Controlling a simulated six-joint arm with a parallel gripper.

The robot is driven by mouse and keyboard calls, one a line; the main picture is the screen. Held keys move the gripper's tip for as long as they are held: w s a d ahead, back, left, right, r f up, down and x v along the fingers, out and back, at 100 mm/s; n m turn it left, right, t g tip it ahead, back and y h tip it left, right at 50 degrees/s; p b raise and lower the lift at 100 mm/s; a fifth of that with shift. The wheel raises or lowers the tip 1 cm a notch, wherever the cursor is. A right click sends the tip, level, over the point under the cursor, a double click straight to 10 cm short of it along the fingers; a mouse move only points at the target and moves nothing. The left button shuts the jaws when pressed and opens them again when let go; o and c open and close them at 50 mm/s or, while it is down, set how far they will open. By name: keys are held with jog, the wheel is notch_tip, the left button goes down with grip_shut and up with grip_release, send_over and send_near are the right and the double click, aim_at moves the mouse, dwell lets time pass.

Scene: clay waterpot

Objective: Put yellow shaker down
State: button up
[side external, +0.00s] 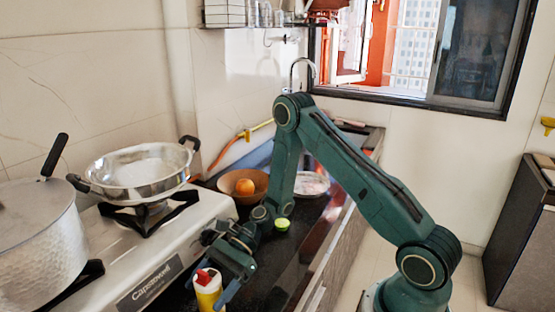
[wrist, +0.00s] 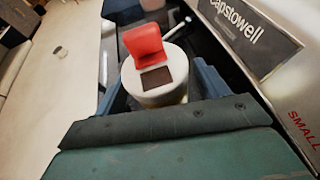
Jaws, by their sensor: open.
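The yellow shaker (side external: 208,292) stands upright at the bottom of the side view, by the front edge of the stove. It has a white top and a red flip lid, and its base is cut off by the picture edge. In the wrist view the shaker's white top (wrist: 158,80) and raised red lid sit between the fingers. My gripper (side external: 212,282) is open, with its fingers around the shaker. The wrist view also shows my gripper (wrist: 155,95), its fingers on both sides of the shaker. Whether a finger touches it is hard to tell.
The white stove (side external: 170,250) lies close on the left, with a wok (side external: 140,172) and a large pot (side external: 38,245). Behind are a wooden bowl (side external: 228,194) with an orange fruit, a green round item (side external: 282,225) and a plate (side external: 312,190). Dark counter (side external: 270,265) is free to the right.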

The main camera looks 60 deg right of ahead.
jog(key=shift+r, duration=0.2)
jog(key=v, duration=1.2)
dwell(0.4)
jog(key=s+r+n+t+h, duration=0.3)
jog(key=s+r+n+h, duration=1)
jog(key=s+r+n, duration=0.6)
jog(key=shift+r, duration=0.7)
jog(key=shift+o, duration=0.5)
jog(key=shift+s+d+r+n, duration=0.1)
jog(key=shift+s+d+n, duration=0.15)
jog(key=shift+s+n, duration=0.2)
